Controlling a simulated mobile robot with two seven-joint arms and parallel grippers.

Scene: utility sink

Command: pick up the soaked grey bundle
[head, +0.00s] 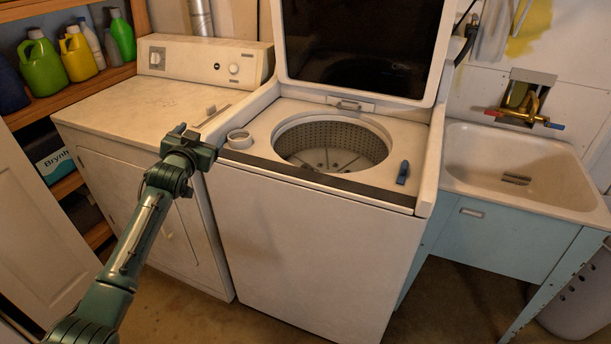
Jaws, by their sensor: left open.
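I cannot make out a grey bundle for certain in the head view. A small dark grey slatted shape (516,180) lies on the floor of the utility sink (470,165); it looks more like a drain grate than cloth. My left gripper (200,138) is open, with nothing seen in it. It is above the front right part of the white dryer top, left of the open washer and far from the sink. My right gripper is not in view.
The washer (310,240) stands open with its lid (360,45) up; its drum (330,145) looks empty. A white ring-shaped item (239,139) and a blue clip-like item (403,172) lie on its top. Bottles (77,55) fill the left shelf. A brass faucet (525,112) overhangs the sink.

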